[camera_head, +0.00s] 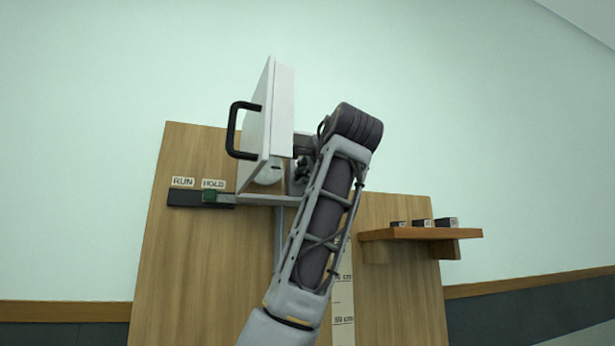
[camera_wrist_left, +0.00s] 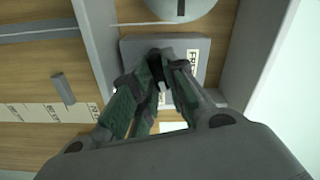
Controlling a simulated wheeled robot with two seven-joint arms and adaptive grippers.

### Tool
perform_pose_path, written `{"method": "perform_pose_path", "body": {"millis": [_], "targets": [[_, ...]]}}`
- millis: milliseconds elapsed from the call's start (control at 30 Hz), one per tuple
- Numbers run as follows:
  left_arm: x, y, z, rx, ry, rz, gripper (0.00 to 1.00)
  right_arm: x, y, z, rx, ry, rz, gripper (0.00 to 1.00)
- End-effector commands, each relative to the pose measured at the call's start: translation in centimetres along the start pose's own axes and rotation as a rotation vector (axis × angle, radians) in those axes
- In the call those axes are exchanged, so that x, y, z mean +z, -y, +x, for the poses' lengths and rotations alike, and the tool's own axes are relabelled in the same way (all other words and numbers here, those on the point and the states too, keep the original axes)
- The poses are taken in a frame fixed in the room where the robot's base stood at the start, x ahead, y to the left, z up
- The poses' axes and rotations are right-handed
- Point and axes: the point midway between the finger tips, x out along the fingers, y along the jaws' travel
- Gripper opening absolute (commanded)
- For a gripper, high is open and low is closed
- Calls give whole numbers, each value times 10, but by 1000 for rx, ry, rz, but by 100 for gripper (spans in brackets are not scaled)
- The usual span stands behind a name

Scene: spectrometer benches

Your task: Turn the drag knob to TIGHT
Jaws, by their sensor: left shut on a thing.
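The drag knob (camera_wrist_left: 160,56) is a small dark knob on a grey plate (camera_wrist_left: 133,48) in the left wrist view. My left gripper (camera_wrist_left: 164,78) is shut on it, with its green-padded fingers either side, and hides most of it. A label starting with "FRE" (camera_wrist_left: 193,65) is on the plate beside the knob. Another white label (camera_wrist_left: 173,127) is partly covered by the fingers, so its word cannot be read. I cannot tell which way the knob points. In the head view my left gripper (camera_head: 302,168) is behind the white door, largely hidden by my arm.
A white door (camera_head: 281,110) with a black handle (camera_head: 233,130) stands open left of my arm. A wooden shelf (camera_head: 420,234) with several small blocks is at right. A cm scale (camera_head: 343,306) runs down the board (camera_head: 190,270).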

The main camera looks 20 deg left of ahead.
Motion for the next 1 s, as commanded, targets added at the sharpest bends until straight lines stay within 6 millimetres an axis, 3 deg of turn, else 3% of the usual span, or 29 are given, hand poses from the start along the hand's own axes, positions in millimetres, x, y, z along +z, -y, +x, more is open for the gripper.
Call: {"method": "perform_pose_path", "body": {"millis": [400, 967, 1000], "targets": [[0, -2, 0, 2, -1, 242, 0, 1, 0, 5, 0, 0, 0, 60], [-1, -3, 0, 3, -1, 282, 0, 1, 0, 5, 0, 0, 0, 60], [-1, -3, 0, 3, -1, 282, 18, 1, 0, 5, 0, 0, 0, 60]]}}
